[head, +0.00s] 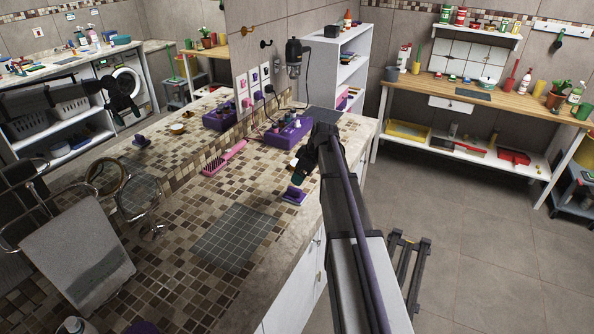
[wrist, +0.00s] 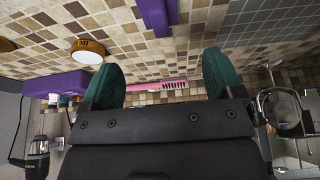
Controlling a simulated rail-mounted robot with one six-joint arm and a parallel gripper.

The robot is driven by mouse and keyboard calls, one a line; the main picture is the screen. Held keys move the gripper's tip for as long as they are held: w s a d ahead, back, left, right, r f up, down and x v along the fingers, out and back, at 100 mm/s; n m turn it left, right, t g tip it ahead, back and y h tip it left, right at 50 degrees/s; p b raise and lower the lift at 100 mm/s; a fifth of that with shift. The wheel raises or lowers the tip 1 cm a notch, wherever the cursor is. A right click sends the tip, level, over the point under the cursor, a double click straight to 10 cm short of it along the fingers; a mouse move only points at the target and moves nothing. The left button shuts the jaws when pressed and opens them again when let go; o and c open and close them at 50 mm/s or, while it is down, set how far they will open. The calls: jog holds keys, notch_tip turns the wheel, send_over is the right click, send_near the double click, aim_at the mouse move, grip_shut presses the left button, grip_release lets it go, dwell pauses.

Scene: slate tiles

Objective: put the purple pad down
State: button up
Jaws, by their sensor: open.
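The purple pad (head: 294,195) lies on the tiled counter (head: 178,240), near its front edge. It also shows at the top of the wrist view (wrist: 154,14), beyond my fingertips and partly cut off by the frame. My gripper (head: 303,168) has teal fingers, which stand wide apart in the wrist view (wrist: 160,62) with nothing between them. It is above the counter, behind the pad in the head view and apart from it. A grey tiled square (head: 236,238) lies in front of the pad to the left; its corner shows in the wrist view (wrist: 268,20).
A pink comb (head: 224,158) lies left of my gripper. A purple box with items (head: 287,137) stands at the back by the wall. A round gold-rimmed jar (wrist: 88,51) is near it. A round mirror (head: 140,194) stands at left. The wall mirror repeats the counter.

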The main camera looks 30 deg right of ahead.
jog(key=s+a+m+g+h, duration=0.2)
jog(key=s+a+m, duration=0.5)
jog(key=s+a, duration=1.6)
jog(key=shift+s+a+f+g+h, duration=0.15)
jog(key=shift+s+g+h, duration=0.25)
jog(key=shift+s+g, duration=0.6)
jog(key=shift+o, duration=0.5)
jog(key=shift+s, duration=0.1)
